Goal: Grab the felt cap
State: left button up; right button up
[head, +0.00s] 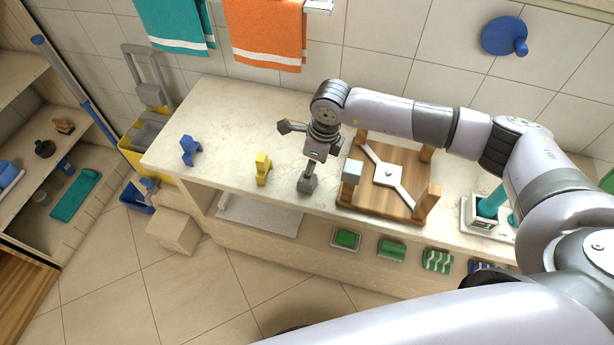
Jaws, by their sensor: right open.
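I cannot pick out the felt cap for certain. A blue round piece with a short knob (503,36) is on the tiled wall at the upper right, but I cannot tell whether it is a cap or a wall hook. My right gripper (300,157) is open over the middle of the pale counter (235,110), with nothing seen between its fingers. It is well to the left of and below the blue round piece in the picture. My left gripper is out of view.
A wooden frame with a pale crossbar (388,175) stands right of the gripper. A yellow figure (263,168) and a blue figure (190,150) stand on the counter to its left. Teal (177,22) and orange (265,32) towels hang behind. The counter's left part is mostly free.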

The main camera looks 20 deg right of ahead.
jog(key=shift+a+f, duration=0.1)
jog(key=shift+f, duration=0.35)
jog(key=shift+s+a+f+p, duration=0.1)
jog(key=shift+a+f+p, duration=0.05)
jog(key=shift+f+p, duration=0.3)
jog(key=f, duration=0.1)
jog(key=a+f+p, duration=0.1)
jog(key=f, duration=0.1)
jog(key=shift+f, duration=0.55)
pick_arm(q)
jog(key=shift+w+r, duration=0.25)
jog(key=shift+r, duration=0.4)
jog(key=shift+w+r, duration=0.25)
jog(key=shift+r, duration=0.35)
pick_arm(e)
jog(key=shift+c, duration=0.2)
jog(key=shift+w, duration=0.2)
jog(key=c, duration=1)
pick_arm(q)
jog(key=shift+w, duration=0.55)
